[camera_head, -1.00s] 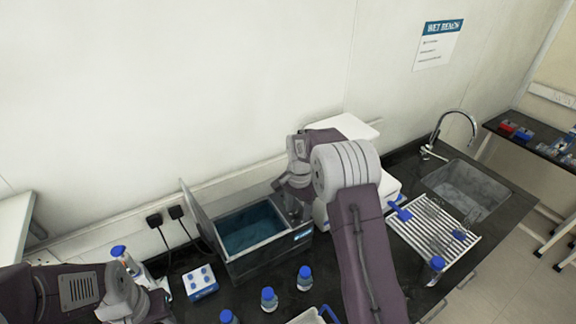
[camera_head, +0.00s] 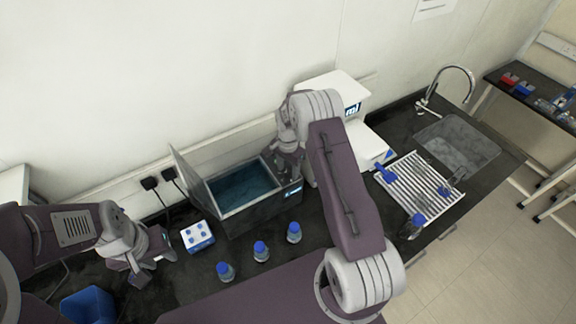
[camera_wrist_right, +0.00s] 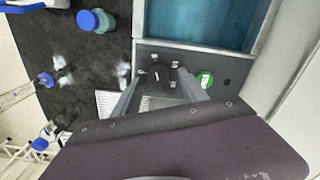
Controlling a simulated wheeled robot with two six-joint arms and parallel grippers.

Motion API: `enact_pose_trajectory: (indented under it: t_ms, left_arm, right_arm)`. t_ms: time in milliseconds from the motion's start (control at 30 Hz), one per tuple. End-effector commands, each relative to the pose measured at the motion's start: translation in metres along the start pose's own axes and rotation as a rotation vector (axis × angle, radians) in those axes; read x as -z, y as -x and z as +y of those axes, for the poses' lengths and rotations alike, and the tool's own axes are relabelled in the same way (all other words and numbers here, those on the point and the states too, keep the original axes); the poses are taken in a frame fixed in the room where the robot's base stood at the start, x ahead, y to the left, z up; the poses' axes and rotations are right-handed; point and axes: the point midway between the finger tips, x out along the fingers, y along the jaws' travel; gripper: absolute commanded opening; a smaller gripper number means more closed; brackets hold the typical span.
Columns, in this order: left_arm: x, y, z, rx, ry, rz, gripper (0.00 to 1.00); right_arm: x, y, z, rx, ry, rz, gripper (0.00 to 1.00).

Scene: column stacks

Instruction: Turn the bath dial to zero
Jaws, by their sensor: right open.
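The water bath (camera_head: 262,211) stands on the dark bench with its lid raised and blue water inside. Its end panel (camera_wrist_right: 229,67) fills the middle of the right wrist view, with a dark round dial (camera_wrist_right: 157,77) and a green-lit round part (camera_wrist_right: 204,79) beside it. My right gripper (camera_wrist_right: 161,74) is open, its two fingers on either side of the dial; I cannot tell whether they touch it. In the head view this gripper (camera_head: 288,162) is at the bath's right end, mostly hidden by its arm. My left gripper (camera_head: 142,271) is low at the left; its jaws are unclear.
Several blue-capped bottles (camera_head: 261,251) stand in front of the bath. A white block with blue tops (camera_head: 197,236) is at its left front. A white instrument (camera_head: 334,88) stands right of the bath, then a drying rack (camera_head: 419,186) and a sink (camera_head: 457,145).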

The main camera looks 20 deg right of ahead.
Motion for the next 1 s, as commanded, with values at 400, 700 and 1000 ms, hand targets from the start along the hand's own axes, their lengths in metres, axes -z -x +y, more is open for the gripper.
enact_pose_trajectory:
  t_ms: [400,700,1000]
  left_arm:
    - [-0.0002,-0.0005,-0.0001,0.0,0.0,0.0,0.36]
    - [-0.0002,-0.0009,-0.0001,0.0,0.0,0.0,0.36]
    - [-0.0003,-0.0019,-0.0001,0.0,0.0,0.0,0.36]
  right_arm:
    - [0.0002,-0.0007,-0.0004,0.001,0.001,0.001,0.0]
    - [0.0011,-0.0008,-0.0002,0.002,0.003,0.003,0.0]
    - [0.0015,-0.0008,-0.0003,0.002,0.013,0.004,0.0]
